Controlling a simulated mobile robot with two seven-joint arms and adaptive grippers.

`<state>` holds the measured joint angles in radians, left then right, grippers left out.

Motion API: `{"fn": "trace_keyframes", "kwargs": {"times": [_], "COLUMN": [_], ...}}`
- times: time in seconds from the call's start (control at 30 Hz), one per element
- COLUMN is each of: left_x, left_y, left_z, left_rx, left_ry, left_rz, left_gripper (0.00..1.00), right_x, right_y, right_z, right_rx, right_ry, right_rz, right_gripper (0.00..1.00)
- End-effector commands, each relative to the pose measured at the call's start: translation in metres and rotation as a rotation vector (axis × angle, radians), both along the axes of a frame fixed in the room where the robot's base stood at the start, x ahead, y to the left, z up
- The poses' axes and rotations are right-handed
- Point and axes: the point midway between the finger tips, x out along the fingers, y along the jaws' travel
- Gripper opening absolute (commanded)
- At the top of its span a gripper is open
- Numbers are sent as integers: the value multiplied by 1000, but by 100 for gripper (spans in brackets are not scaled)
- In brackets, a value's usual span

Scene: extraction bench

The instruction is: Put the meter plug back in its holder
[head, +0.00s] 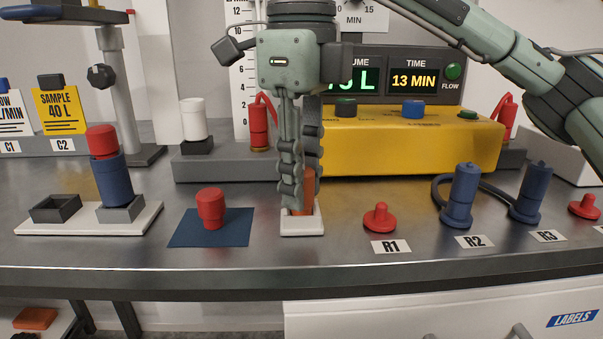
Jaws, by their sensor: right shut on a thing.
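My right gripper (300,195) reaches straight down at the middle of the bench, shut on an orange-red plug (309,187). I take this to be the meter plug; the fingers hide much of it. The plug is upright, with its lower end inside the small white holder (302,229). I cannot tell whether it is fully seated. The yellow meter (400,150) with its lit display stands behind. My left gripper is not in view.
A red plug (210,208) stands on a blue mat (240,238) to the left. A white tray (60,227) holds a blue cylinder (111,180) with a red cap. Right of the holder are a red plug (380,217) and blue cylinders (462,195). The bench front is clear.

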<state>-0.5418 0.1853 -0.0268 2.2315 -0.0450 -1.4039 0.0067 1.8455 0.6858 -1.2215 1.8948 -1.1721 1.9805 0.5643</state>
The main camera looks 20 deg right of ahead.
Motion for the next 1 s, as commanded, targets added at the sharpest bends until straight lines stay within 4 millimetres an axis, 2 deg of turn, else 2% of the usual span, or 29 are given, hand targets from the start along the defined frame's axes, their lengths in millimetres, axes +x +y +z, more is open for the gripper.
{"fn": "trace_keyframes", "kwargs": {"times": [0.07,0.1,0.27,0.53,0.67,0.77,1.0], "left_x": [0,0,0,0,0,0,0], "left_y": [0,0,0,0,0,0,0], "left_z": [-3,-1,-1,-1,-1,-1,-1], "left_rx": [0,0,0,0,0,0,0], "left_ry": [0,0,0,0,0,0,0], "left_rz": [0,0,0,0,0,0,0], "left_gripper": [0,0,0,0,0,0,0], "right_x": [0,0,0,0,1,1,0], "right_y": [0,0,0,0,0,1,0], "right_z": [-3,-2,-2,-1,7,23,73], "right_rx": [0,0,0,0,-1,1,-1], "right_ry": [0,0,0,0,-4,-5,-6], "right_rz": [0,0,0,0,0,0,-3], "right_gripper": [0,29,48,48,48,48,48]}}
